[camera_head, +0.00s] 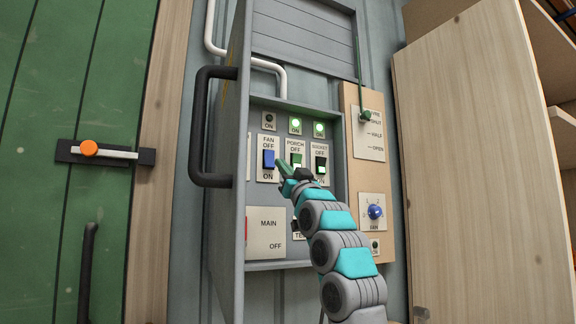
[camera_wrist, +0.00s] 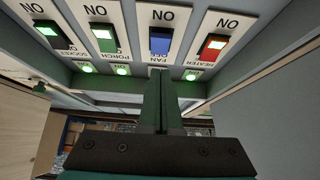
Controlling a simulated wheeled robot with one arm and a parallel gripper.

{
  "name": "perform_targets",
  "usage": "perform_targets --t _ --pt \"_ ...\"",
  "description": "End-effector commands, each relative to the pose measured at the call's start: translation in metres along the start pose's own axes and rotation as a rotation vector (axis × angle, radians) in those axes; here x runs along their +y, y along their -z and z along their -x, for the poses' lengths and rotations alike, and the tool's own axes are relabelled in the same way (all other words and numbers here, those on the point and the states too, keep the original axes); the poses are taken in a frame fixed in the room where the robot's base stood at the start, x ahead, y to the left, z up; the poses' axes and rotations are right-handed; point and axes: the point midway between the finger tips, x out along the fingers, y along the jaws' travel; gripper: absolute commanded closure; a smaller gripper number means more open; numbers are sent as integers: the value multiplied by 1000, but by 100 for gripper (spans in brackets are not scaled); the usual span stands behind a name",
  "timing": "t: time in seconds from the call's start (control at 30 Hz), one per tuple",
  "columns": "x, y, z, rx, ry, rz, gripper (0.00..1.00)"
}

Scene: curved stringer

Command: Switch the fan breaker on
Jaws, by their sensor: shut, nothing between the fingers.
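The fan breaker (camera_head: 269,159) is a blue rocker on a pale plate, with OFF above it and ON below. Its lamp (camera_head: 269,119) is dark. In the wrist view the picture is upside down and the blue fan rocker (camera_wrist: 160,41) shows no lit end, unlike its neighbours. My gripper (camera_head: 280,164) is shut and empty, its fingertips just right of the fan rocker in the head view. In the wrist view the shut fingers (camera_wrist: 161,80) point towards the fan column and cover part of it. I cannot tell whether they touch the panel.
Porch (camera_head: 297,160) and socket (camera_head: 320,164) rockers sit to the right, with lit green lamps. A red heater rocker (camera_wrist: 213,45) neighbours the fan rocker. The cabinet's open door, with a black handle (camera_head: 198,130), stands left. A wooden panel (camera_head: 470,150) stands right.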

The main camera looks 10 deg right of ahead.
Motion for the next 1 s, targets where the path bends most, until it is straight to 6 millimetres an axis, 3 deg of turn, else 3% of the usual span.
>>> perform_targets --t 0.1,0.4,1.0 --pt "-1 3 -11 3 0 2 100" --pt "0 -22 -33 1 -1 1 100" --pt "-1 -28 -38 9 0 0 100"
